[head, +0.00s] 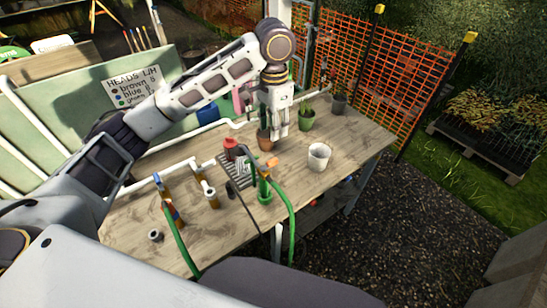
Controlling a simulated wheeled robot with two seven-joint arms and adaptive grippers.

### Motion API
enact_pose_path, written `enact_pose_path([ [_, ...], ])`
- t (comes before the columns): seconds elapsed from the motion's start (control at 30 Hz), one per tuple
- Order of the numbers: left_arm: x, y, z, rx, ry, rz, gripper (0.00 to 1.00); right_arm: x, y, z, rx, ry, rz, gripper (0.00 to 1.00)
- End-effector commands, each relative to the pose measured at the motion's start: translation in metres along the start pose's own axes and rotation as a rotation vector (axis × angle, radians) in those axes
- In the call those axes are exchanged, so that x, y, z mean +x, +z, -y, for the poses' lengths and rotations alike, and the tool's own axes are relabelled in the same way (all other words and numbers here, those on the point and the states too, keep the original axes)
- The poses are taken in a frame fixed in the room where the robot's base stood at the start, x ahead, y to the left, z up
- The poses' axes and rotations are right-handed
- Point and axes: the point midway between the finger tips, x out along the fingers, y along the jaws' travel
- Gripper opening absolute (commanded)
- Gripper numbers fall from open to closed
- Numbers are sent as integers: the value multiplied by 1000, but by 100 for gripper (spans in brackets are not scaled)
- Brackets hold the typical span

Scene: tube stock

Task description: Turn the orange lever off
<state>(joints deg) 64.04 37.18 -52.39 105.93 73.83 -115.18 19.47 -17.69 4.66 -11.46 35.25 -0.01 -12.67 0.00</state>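A small orange piece (271,163) shows near the middle of the workbench, beside the green hose fitting; it may be the orange lever, but it is too small to tell which way it is turned. My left gripper (277,134) hangs fingers down above the bench, behind the first orange piece and close to a brown pot (265,141). Its fingertips are small here, and I cannot tell whether it is open or shut. My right gripper is not in view.
On the wooden bench (335,172) are a white pot (319,156), a green pot (306,119), a dark pot (339,103), a red object (231,148) and a grey rack (236,174). Green hoses (290,215) arch over the front edge. Orange mesh fencing (370,65) stands behind.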

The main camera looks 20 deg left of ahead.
Motion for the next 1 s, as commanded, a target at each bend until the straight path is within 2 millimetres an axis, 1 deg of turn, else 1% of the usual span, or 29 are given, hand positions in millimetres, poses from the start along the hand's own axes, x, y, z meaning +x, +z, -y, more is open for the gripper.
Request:
enact_pose_path([
  [0.3,15,0,-1,0,2,1,38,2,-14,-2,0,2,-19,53],
  [0.83,57,0,-1,0,3,1,38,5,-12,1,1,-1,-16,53],
  [1.0,80,1,0,0,1,3,38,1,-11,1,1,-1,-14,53],
])
